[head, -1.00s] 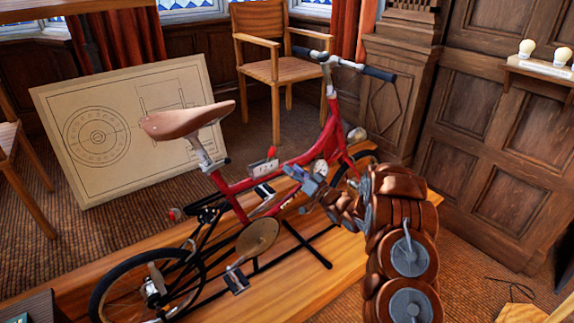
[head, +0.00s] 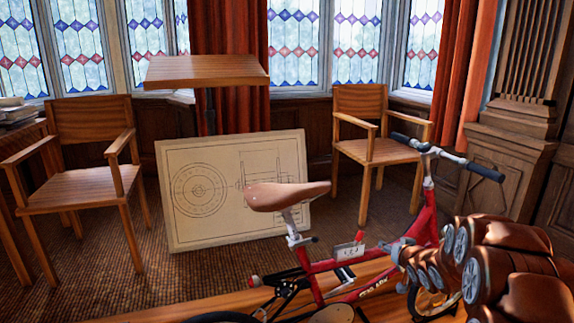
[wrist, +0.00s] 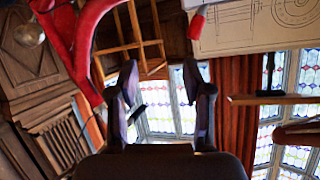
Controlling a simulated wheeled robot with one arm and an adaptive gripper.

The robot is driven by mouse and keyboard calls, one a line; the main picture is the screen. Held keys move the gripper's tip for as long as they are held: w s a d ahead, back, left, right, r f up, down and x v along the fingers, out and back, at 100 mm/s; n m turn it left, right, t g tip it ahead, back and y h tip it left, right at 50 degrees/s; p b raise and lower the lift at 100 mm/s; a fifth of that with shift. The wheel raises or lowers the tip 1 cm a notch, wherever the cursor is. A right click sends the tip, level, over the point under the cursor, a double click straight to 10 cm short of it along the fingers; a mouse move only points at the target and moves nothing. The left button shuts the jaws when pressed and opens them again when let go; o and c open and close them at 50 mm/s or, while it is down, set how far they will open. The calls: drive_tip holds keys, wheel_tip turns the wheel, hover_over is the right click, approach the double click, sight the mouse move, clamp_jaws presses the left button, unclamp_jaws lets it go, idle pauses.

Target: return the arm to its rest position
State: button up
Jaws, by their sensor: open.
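My gripper (wrist: 163,82) shows in the wrist view with its two dark fingers spread apart and nothing between them. In the head view my copper-brown arm reaches in from the lower right, and its end lies over the red bicycle (head: 425,222). The bicycle's red frame also fills the upper left of the wrist view (wrist: 88,30). I cannot tell whether the gripper touches the frame. The bicycle has a brown saddle (head: 285,196) and dark handlebar grips. My arm hides part of its front.
The bicycle stands over a wooden platform (head: 200,306). A board with a drawing (head: 228,222) leans behind it, near a small raised table (head: 207,71). Wooden armchairs stand at left (head: 75,189) and behind the handlebar (head: 366,150). Carpet is open at the left.

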drive_tip(key=s+a+r+g+p, duration=0.1)
drive_tip(key=s+a+g, duration=0.4)
drive_tip(key=s, duration=1.4)
drive_tip(key=s+a+r+g+p, duration=0.1)
drive_tip(key=s+a+r+g, duration=0.3)
drive_tip(key=s, duration=1.4)
drive_tip(key=s+a+r+n+g+p, duration=0.1)
drive_tip(key=s+a+r+g, duration=0.2)
drive_tip(key=s, duration=1.6)
drive_tip(key=a+g, duration=0.2)
drive_tip(key=g, duration=0.1)
drive_tip(key=shift+s+a+r+h+p, duration=0.15)
drive_tip(key=shift+s+a+h+p, duration=0.15)
drive_tip(key=shift+h+p, duration=0.1)
